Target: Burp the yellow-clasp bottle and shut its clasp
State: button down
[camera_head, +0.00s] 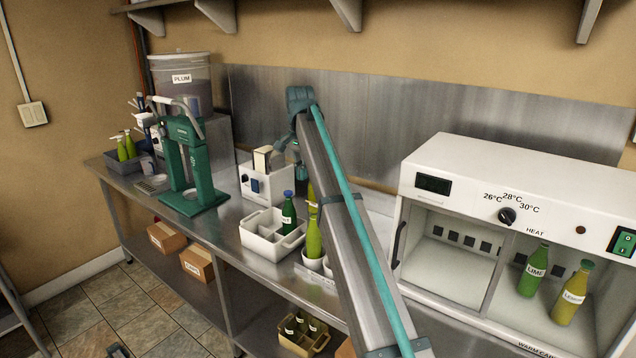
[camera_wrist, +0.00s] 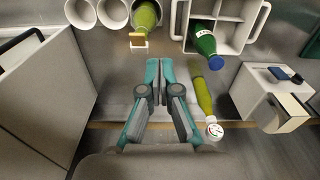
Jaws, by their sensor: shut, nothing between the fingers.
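My gripper (camera_wrist: 159,70) is shut and empty in the wrist view, with its fingertips close together. In the head view my gripper (camera_head: 300,168) is above the back of the bench, partly behind my arm. A yellow-green bottle (camera_wrist: 146,14) with a tan-yellow piece at its neck, apparently the yellow clasp (camera_wrist: 138,38), stands in a white holder beyond my fingertips. It seems to be the front yellow-green bottle (camera_head: 314,240) in the head view. Whether the clasp is shut is too small to tell. Another yellow-green bottle (camera_wrist: 203,95) with a white top is right of my fingers.
A white divided carrier (camera_head: 262,243) holds a green bottle (camera_head: 288,214) with a blue cap. White cups (camera_wrist: 112,14) stand beside the holder. A white boxy device (camera_head: 267,183) is behind the carrier. A white warming cabinet (camera_head: 520,160) with two bottles stands right.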

jog(key=d+r+m, duration=0.1)
jog(key=d+r, duration=0.3)
jog(key=r, duration=0.2)
jog(key=p, duration=0.2)
send_near(314, 204)
jog(key=w+f, duration=0.2)
jog(key=shift+w+d, duration=0.35)
jog(key=f, duration=0.1)
jog(key=s+a+f+p, duration=0.1)
jog(key=f, duration=0.1)
jog(key=shift+s, duration=0.2)
jog(key=shift+s+a+f+p, duration=0.25)
jog(key=shift+f+p, duration=0.15)
jog(key=shift+f, duration=0.15)
jog(key=shift+f, duration=0.1)
